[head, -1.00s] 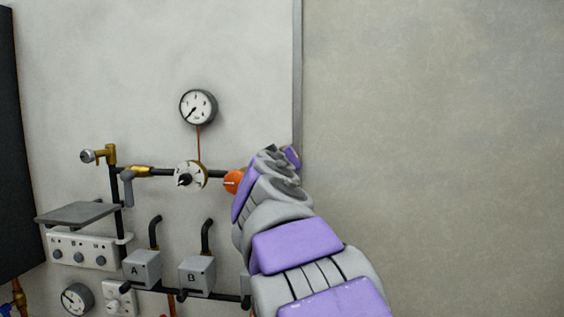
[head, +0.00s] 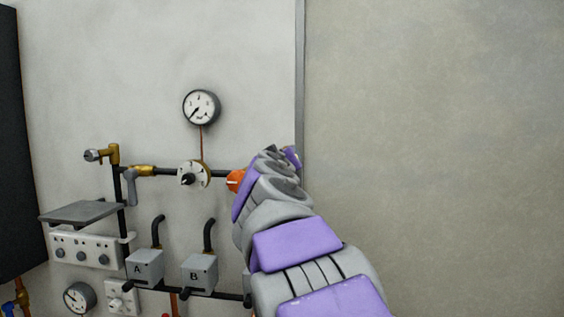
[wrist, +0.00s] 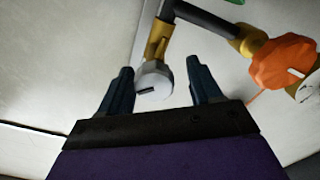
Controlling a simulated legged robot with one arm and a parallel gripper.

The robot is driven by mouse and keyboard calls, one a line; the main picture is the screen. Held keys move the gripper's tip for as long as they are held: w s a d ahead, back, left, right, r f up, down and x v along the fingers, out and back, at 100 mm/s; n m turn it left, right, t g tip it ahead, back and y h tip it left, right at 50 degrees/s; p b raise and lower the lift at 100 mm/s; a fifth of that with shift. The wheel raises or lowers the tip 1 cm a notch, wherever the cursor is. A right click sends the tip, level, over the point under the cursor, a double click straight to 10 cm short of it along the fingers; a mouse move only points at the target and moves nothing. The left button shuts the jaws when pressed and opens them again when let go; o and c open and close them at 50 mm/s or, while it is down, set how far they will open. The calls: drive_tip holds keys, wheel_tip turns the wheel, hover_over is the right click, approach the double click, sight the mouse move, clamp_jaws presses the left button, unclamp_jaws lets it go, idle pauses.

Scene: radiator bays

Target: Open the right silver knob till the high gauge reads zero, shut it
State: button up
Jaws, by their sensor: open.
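In the wrist view a silver knob (wrist: 154,82) with a dark slot hangs on a brass fitting at the end of a dark pipe. My gripper (wrist: 160,66) is open, with one dark finger on each side of the knob. I cannot tell whether either finger touches it. In the head view my arm hides this knob and the fingers. The high gauge (head: 201,107) is round and white-faced on the upper wall. Its needle points to the lower left; the numbers are too small to read.
An orange knob (wrist: 284,62) is right of my gripper in the wrist view. A white dial (head: 193,174), another silver knob (head: 92,156) at far left, a grey shelf (head: 80,212) and boxes A (head: 145,267) and B (head: 199,274) are left of my arm. The right wall panel is bare.

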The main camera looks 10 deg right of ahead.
drive_tip(key=shift+s, duration=0.4)
drive_tip(key=b+v, duration=0.4)
drive_tip(key=v, duration=1.2)
drive_tip(key=shift+s+a+b, duration=0.2)
drive_tip(key=shift+a+b, duration=0.1)
drive_tip(key=shift+b, duration=0.1)
drive_tip(key=w+d+m+p, duration=0.2)
drive_tip(key=w+p, duration=0.1)
drive_tip(key=w, duration=0.3)
drive_tip(key=w+d+m+p, duration=0.2)
drive_tip(key=w+p, duration=0.2)
drive_tip(key=w, duration=0.2)
drive_tip(key=w+d+m+p, duration=0.2)
drive_tip(key=w+p, duration=0.1)
drive_tip(key=w, duration=0.3)
drive_tip(key=shift+d+r+p, duration=0.15)
drive_tip(key=shift+d+p, duration=0.15)
